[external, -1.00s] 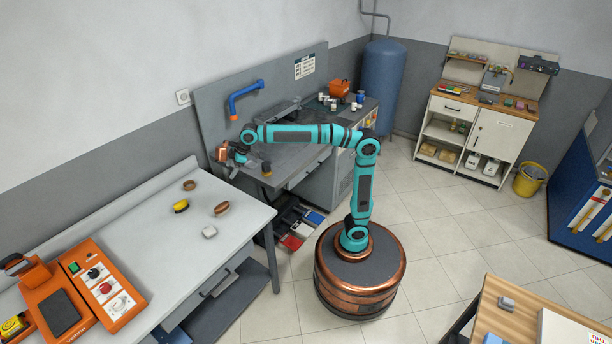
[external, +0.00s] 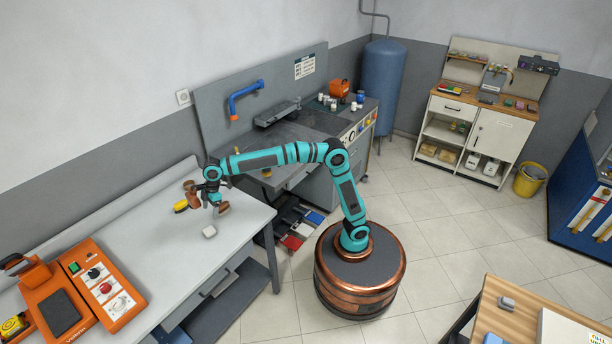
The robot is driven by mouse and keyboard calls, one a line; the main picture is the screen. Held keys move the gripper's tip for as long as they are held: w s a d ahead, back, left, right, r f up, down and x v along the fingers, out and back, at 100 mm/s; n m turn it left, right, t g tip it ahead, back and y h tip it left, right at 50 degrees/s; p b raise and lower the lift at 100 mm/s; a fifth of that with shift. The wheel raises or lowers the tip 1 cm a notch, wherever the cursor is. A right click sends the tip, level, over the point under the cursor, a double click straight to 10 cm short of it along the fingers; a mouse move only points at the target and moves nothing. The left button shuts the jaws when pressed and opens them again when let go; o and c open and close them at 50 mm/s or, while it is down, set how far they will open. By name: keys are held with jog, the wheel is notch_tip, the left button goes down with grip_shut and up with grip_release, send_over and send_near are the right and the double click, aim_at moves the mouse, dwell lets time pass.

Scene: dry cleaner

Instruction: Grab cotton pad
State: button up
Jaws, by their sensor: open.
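A small white block-shaped pad (external: 209,232), which looks like the cotton pad, lies on the grey-white table (external: 160,262) near its right side. My gripper (external: 210,208) is open and points down over the table, just behind the pad in the picture. It appears apart from the pad, with nothing seen between its fingers. The exact height of the fingertips is hard to tell.
A yellow and black object (external: 181,206) lies left of my gripper. A brown oval brush (external: 223,208) is close to its right, partly overlapped. An orange machine (external: 105,290) stands at the table's front left. The table's middle is clear.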

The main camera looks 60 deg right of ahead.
send_over(209, 230)
jog(key=d, duration=0.1)
jog(key=f, duration=0.6)
jog(key=shift+s+d+f, duration=0.2)
jog(key=shift+s+f, duration=0.05)
jog(key=shift+s, duration=0.15)
jog(key=shift+d+x, duration=0.15)
jog(key=shift+x, duration=1.15)
jog(key=shift+d+x, duration=0.1)
jog(key=shift+x, duration=1.25)
jog(key=shift+w, duration=0.15)
jog(key=c, duration=1)
jog(key=shift+c, duration=0.2)
